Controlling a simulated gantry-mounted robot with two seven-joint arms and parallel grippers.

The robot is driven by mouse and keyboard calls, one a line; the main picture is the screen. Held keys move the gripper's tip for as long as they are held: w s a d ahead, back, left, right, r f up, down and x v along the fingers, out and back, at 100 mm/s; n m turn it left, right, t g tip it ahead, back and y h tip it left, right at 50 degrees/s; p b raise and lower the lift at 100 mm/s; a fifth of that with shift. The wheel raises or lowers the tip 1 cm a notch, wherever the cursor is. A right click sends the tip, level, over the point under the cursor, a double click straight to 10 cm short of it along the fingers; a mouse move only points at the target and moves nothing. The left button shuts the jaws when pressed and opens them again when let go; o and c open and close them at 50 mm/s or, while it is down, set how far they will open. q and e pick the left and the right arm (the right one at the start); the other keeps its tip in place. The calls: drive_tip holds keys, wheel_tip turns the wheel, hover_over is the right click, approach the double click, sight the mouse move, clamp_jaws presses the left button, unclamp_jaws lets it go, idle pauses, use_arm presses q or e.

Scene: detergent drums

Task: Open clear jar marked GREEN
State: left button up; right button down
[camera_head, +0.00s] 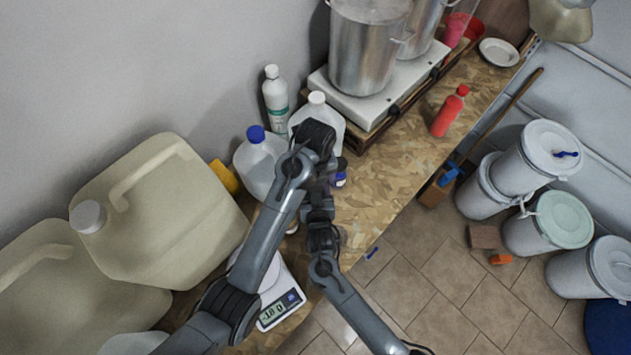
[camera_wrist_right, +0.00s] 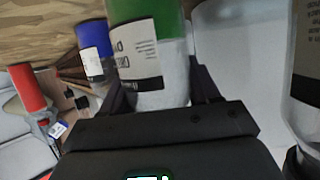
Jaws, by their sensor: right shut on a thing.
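A clear jar (camera_wrist_right: 165,85) with a green part and a pale printed label sits between the fingers of my right gripper (camera_wrist_right: 162,88) in the right wrist view. The gripper is shut on it, and the label text is not readable. In the head view, my right gripper (camera_head: 320,192) is below the left wrist, and the arms hide the held jar. My left gripper (camera_head: 318,155) is bent down above it, and its fingers cannot be made out.
White jugs (camera_head: 256,160) and a white bottle (camera_head: 274,95) stand close behind the grippers. A scale (camera_head: 281,312) lies below the left arm. A red bottle (camera_head: 449,112) stands farther right. The chipboard bench (camera_head: 385,190) is clear right of the grippers.

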sight(315, 188)
use_arm(q)
drive_tip(key=shift+r, duration=0.25)
drive_tip(key=shift+c, duration=0.3)
drive_tip(key=n, duration=0.4)
drive_tip(key=shift+w+d+r, duration=0.1)
drive_tip(key=shift+w+d, duration=0.05)
drive_tip(key=shift+d, duration=0.1)
drive_tip(key=n, duration=0.6)
drive_tip(key=shift+w+d+r+t, duration=0.15)
drive_tip(key=shift+w+d+t, duration=0.1)
drive_tip(key=shift+d+t, duration=0.1)
drive_tip(key=n, duration=0.4)
drive_tip(key=shift+w+d+r, duration=0.1)
drive_tip(key=shift+w+d, duration=0.1)
drive_tip(key=r+n, duration=0.1)
drive_tip(key=n, duration=0.5)
drive_tip(key=a+n, duration=0.1)
drive_tip(key=n, duration=0.5)
drive_tip(key=s+r+n, duration=0.1)
drive_tip(key=n, duration=0.5)
drive_tip(key=shift+a+r, duration=0.15)
drive_tip(key=shift+r, duration=0.15)
drive_tip(key=shift+a, duration=0.1)
drive_tip(key=shift+s+f, duration=0.1)
drive_tip(key=shift+f, duration=0.2)
drive_tip(key=shift+n, duration=0.3)
drive_tip(key=shift+f, duration=3.6)
